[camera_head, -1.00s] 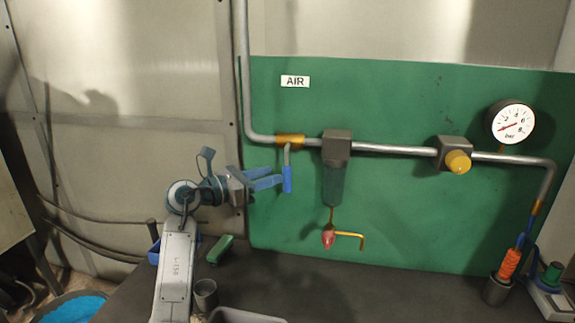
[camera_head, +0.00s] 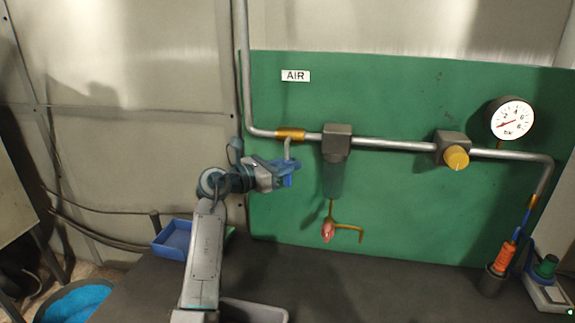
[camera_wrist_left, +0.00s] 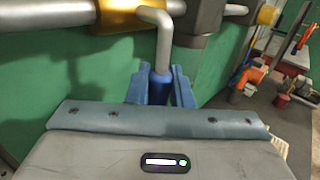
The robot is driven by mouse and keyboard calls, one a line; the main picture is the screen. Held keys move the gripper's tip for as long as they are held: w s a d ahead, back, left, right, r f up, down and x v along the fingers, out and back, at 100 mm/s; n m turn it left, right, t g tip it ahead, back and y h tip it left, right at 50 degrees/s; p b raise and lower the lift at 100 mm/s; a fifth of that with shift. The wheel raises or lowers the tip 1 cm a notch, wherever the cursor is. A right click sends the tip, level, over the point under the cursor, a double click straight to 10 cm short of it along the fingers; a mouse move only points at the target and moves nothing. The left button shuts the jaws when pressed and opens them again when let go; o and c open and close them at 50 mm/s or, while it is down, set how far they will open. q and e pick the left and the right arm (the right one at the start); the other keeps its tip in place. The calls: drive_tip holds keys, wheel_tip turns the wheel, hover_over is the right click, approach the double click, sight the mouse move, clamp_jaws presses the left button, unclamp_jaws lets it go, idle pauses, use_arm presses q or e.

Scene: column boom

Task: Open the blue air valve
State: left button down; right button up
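The blue air valve's lever hangs from a brass valve body (camera_head: 289,134) on the pipe, below the AIR label. Its grey stem points down to a blue grip (camera_wrist_left: 159,84), which hangs about vertical. My left gripper (camera_head: 287,168) is at the blue grip, with one blue finger on each side of it. In the left wrist view the grip fills most of the gap between the fingertips. I cannot tell whether the fingers press on it. Part of the grip is hidden behind the gripper. My right gripper is not in view.
To the right on the green panel (camera_head: 410,210) are a filter (camera_head: 335,165), a yellow knob (camera_head: 457,158) and a pressure gauge (camera_head: 512,119). A red-handled drain (camera_head: 328,232) hangs below the filter. A blue tray (camera_head: 172,240) stands behind my left arm.

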use_arm(q)
drive_tip(key=shift+s+d+f+n+b, duration=0.15)
drive_tip(key=shift+d+n+b, duration=0.15)
drive_tip(key=shift+b, duration=0.45)
drive_tip(key=shift+s+d+r+n+t+h+b, duration=0.1)
drive_tip(key=shift+d+r+n+t+h+b, duration=0.25)
drive_tip(key=shift+n+t+b, duration=0.5)
drive_tip(key=shift+s+d+r+n+t+h+b, duration=0.1)
drive_tip(key=shift+d+n+t+h+b, duration=0.5)
drive_tip(key=shift+n, duration=0.5)
drive_tip(key=shift+d+r+n+t+h+b, duration=0.25)
drive_tip(key=shift+d+n+t+b, duration=0.1)
drive_tip(key=shift+n+t+b, duration=0.45)
drive_tip(key=shift+n, duration=0.25)
drive_tip(key=c, duration=1.3)
unclamp_jaws()
drive_tip(key=shift+c, duration=0.2)
